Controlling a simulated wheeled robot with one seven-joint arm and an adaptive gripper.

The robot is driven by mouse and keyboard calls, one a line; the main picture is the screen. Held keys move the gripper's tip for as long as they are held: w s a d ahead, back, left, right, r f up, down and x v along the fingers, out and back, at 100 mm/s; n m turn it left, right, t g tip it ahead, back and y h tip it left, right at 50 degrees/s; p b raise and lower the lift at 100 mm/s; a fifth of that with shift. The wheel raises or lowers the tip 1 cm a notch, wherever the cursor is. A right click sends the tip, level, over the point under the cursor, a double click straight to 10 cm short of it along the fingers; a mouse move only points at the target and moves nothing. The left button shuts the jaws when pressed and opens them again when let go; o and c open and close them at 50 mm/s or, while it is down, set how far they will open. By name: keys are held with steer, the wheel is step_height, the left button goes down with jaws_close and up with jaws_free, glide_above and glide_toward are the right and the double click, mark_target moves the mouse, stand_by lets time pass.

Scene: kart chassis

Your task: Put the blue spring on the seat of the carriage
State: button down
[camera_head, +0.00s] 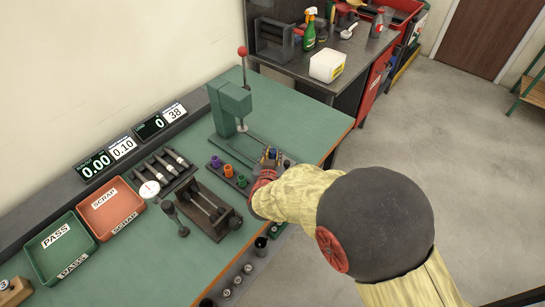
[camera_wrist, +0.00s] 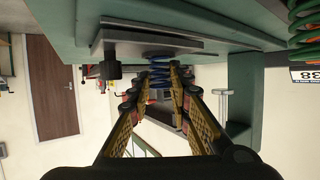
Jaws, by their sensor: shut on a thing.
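The blue spring (camera_wrist: 160,72) is between the two fingertips of my gripper (camera_wrist: 158,90) in the wrist view, which shows the table upside down. My gripper is shut on it. A grey plate with a dark post, seemingly the carriage (camera_wrist: 140,42), is right by the spring's end; I cannot tell whether they touch. In the head view my gripper (camera_head: 268,160) is low over the bench in front of the green press (camera_head: 230,104), with the blue spring (camera_head: 272,153) showing small at its tip. The carriage's seat is hidden.
Purple (camera_head: 215,161), orange (camera_head: 228,170) and green (camera_head: 242,181) springs stand in a row left of my gripper. A dark fixture (camera_head: 207,212) and the red SCRAP (camera_head: 110,207) and green PASS (camera_head: 60,249) trays lie farther left. The bench's right edge is close.

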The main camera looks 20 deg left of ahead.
steer(key=shift+r, duration=0.15)
steer(key=shift+f, duration=0.25)
steer(key=c, duration=1.6)
jaws_free()
steer(key=shift+c, duration=0.2)
steer(key=shift+r, duration=0.1)
